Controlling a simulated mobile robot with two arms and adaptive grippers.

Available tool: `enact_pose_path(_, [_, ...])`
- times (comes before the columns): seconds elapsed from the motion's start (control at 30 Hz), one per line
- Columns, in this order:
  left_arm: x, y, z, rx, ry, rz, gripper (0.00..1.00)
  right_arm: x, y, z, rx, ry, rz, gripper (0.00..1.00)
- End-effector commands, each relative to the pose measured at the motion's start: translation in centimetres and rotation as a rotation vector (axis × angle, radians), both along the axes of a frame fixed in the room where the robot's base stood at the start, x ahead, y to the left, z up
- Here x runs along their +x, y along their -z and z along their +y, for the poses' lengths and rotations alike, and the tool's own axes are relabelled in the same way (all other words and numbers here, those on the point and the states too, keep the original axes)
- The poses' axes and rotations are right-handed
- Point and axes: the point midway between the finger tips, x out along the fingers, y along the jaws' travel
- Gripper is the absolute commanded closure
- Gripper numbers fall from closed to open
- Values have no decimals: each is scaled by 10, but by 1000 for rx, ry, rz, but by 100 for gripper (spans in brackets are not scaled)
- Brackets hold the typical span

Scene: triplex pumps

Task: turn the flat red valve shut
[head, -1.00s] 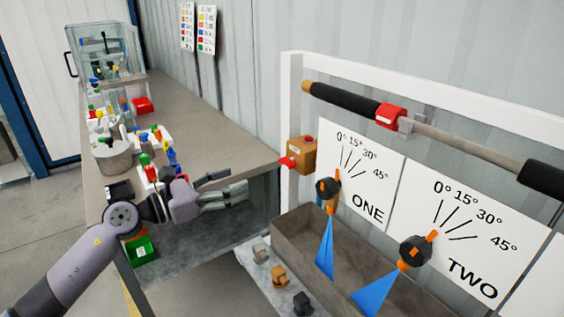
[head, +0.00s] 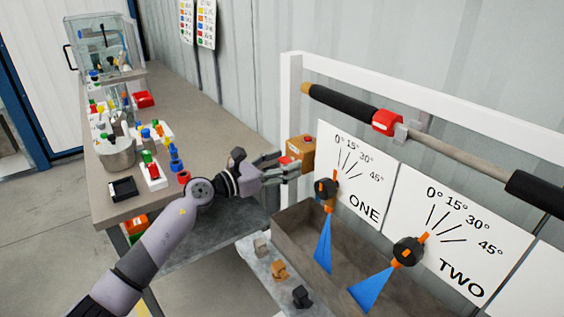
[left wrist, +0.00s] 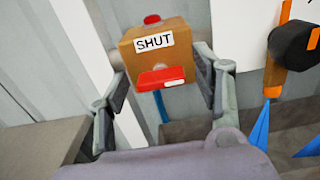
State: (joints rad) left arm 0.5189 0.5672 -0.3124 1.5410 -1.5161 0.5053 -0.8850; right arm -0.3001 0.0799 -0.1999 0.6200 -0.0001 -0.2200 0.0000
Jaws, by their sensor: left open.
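The flat red valve (left wrist: 161,77) is a red handle on the front of an orange-brown box (left wrist: 157,50) marked SHUT, with a red button on top. In the head view the box (head: 301,151) is on the white frame's left post, and the red handle (head: 286,160) shows partly beside my fingers. My left gripper (head: 289,168) is at the box, fingers apart. In the left wrist view its fingers (left wrist: 160,82) are on either side of the box and handle; whether they touch is unclear. My right gripper is out of view.
Nozzle ONE (head: 326,188) and nozzle TWO (head: 408,250), with blue fans, hang right of the box over a grey trough (head: 291,238). The bench (head: 200,115) at left holds several coloured parts. Small blocks (head: 279,270) lie below on a pale ledge.

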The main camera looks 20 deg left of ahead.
Motion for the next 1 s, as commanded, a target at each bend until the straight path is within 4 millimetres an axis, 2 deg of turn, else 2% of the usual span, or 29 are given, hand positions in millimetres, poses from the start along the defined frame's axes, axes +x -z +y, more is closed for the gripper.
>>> enact_pose_path(0.13, [0, 0, 0, 0, 0, 0, 40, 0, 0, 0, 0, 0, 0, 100])
enact_pose_path(0.83, [0, 0, 0, 0, 0, 0, 87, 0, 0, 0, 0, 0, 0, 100])
enact_pose_path(1.0, [0, 0, 0, -5, 0, 4, 88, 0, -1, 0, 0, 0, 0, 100])
